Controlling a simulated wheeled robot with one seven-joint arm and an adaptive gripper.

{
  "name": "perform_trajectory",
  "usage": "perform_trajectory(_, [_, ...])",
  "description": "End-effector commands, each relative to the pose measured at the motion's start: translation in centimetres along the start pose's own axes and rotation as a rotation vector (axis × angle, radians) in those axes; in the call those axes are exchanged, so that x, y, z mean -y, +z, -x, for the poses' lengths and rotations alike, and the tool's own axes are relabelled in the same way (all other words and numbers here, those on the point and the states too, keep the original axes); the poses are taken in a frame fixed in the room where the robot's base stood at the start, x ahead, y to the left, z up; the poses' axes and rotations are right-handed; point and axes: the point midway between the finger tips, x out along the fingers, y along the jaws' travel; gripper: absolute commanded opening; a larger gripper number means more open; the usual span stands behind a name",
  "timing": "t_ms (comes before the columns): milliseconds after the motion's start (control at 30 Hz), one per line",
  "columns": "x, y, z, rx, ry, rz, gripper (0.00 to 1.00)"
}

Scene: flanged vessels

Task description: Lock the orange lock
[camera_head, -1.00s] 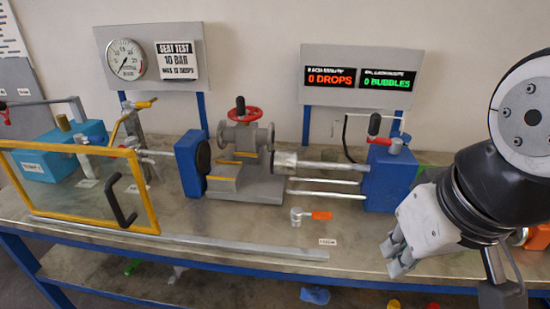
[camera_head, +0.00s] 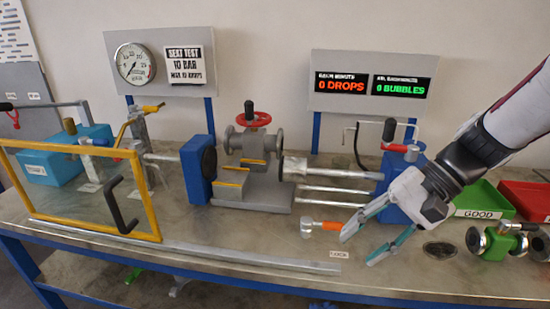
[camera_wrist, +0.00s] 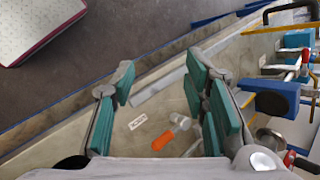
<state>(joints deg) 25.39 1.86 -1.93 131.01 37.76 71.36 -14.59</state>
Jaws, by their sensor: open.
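The orange lock (camera_head: 322,225) is a small silver-headed fitting with an orange handle lying across the bench top, its handle pointing right toward my gripper. A white tag reading LOCK (camera_head: 338,253) lies just in front of it. My gripper (camera_head: 358,250) is open and empty, its two teal-padded fingers spread above the bench, close to the right of the handle. In the wrist view the orange handle (camera_wrist: 163,142) shows between the open fingers of my gripper (camera_wrist: 161,80), apart from both pads.
Behind the lock stand a blue clamp block (camera_head: 400,185), steel rods and a grey valve (camera_head: 250,150) with a red handwheel. A yellow-framed guard (camera_head: 152,195) stands left. Green and red bins (camera_head: 484,203) and a green-bodied valve (camera_head: 500,241) are at right.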

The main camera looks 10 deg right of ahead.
Motion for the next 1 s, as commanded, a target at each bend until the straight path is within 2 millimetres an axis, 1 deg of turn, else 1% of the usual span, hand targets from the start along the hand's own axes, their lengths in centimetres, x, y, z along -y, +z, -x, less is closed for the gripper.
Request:
perform_trajectory(33, [-0.5, -1.9, -0.4, 0.020, -0.057, -0.054, 0.41])
perform_trajectory(167, [-1.3, -6.3, -0.8, 0.050, -0.220, -0.170, 0.41])
perform_trajectory(200, [-1.7, -7.7, -0.8, 0.054, -0.272, -0.204, 0.41])
perform_trajectory(267, [-2.4, -9.9, -0.9, 0.057, -0.350, -0.256, 0.41])
perform_trajectory(300, [-3.0, -11.4, -0.9, 0.057, -0.403, -0.289, 0.41])
perform_trajectory(400, [-4.8, -14.7, -0.8, 0.048, -0.526, -0.362, 0.41])
perform_trajectory(500, [-6.5, -17.4, -0.8, 0.031, -0.626, -0.418, 0.41])
perform_trajectory(600, [-7.8, -19.1, -0.7, 0.016, -0.693, -0.455, 0.41])
perform_trajectory(733, [-8.5, -20.2, -0.6, 0.004, -0.735, -0.475, 0.41])
perform_trajectory(867, [-8.1, -20.4, -1.2, 0.004, -0.740, -0.477, 0.41])
perform_trajectory(1000, [-6.7, -20.6, -2.8, 0.007, -0.738, -0.476, 0.41])
